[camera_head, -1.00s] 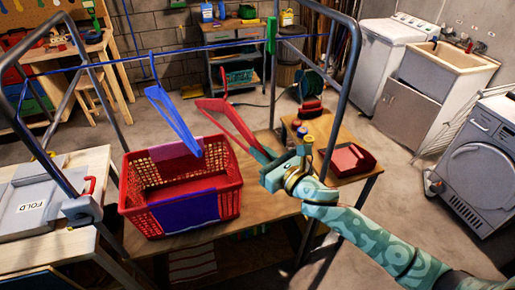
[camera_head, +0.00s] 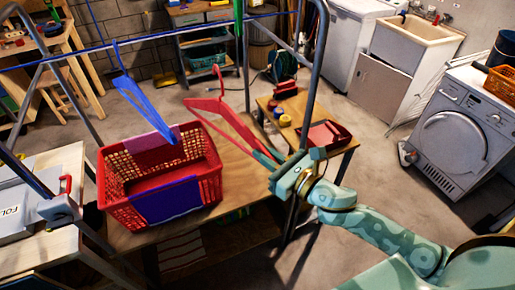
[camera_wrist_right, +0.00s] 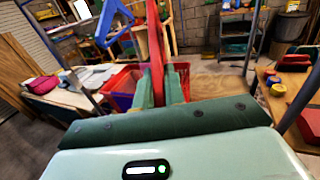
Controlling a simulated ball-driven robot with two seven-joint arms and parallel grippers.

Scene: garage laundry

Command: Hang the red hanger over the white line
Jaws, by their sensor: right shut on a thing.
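The red hanger (camera_head: 222,107) is held in the air at the tips of my right gripper (camera_head: 277,168), its hook pointing up. It is beside the basket's right side in the picture and below a thin blue line (camera_head: 185,30), apart from it. In the right wrist view the red hanger (camera_wrist_right: 155,50) rises from between the shut fingers (camera_wrist_right: 160,92). A blue hanger (camera_head: 143,97) hangs from the blue line, left of the red one. I cannot make out a white line. My left gripper is not in view.
A small table with a red tray (camera_head: 345,135) is at the right. A washing machine (camera_head: 460,130) stands farther right, with bare floor between.

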